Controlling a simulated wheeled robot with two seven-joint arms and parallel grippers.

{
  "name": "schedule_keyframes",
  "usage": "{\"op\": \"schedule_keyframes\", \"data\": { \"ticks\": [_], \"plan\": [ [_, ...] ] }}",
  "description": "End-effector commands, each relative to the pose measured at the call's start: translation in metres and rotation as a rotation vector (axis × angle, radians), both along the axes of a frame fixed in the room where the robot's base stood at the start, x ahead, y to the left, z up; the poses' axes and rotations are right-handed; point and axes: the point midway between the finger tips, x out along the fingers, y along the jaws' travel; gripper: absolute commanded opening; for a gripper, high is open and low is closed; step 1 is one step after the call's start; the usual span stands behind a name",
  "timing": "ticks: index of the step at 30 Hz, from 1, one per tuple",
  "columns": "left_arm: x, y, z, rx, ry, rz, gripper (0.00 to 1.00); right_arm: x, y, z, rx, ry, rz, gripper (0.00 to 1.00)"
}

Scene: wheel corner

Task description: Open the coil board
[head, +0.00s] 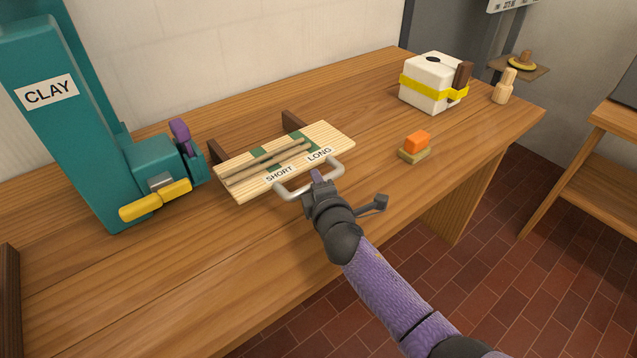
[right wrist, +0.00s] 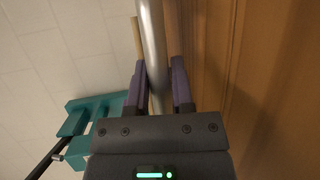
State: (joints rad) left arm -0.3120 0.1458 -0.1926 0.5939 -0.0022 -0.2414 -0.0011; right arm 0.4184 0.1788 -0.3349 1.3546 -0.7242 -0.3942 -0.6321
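The coil board (head: 243,187) is a pale slatted wooden panel on the bench, with green patches, thin coils lying on it and labels SHORT and LONG. A grey metal handle (head: 292,193) is on its near edge. My right gripper (head: 318,178) is at the handle's right part. In the right wrist view the grey handle bar (right wrist: 152,50) passes between the two purple fingers (right wrist: 156,85), with a narrow gap seen on its right side, so the gripper looks open around it. My left gripper is not in view.
A teal CLAY machine (head: 75,140) with a yellow handle (head: 155,200) stands left of the board. An orange block on a tan base (head: 415,146) is to the right. A white box with a yellow band (head: 432,83) and a wooden peg figure (head: 504,88) stand farther back.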

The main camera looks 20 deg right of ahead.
Motion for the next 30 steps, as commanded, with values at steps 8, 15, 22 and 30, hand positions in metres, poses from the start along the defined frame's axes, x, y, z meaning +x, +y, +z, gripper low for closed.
{"op": "schedule_keyframes", "data": {
  "ticks": [8, 15, 22, 30],
  "plan": [
    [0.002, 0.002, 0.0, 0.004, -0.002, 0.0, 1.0, 0.0, 0.0, 0.0, 0.0, 0.0, 0.0, 0.61],
    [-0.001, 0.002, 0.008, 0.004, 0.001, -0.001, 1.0, -0.01, 0.0, 0.004, 0.001, 0.0, 0.001, 0.61],
    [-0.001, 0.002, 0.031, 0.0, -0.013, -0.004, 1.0, -0.063, 0.003, 0.015, 0.001, 0.001, 0.001, 0.61],
    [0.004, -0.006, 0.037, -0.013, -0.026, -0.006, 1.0, -0.097, 0.005, 0.018, 0.0, 0.0, 0.0, 0.61]
  ]
}}
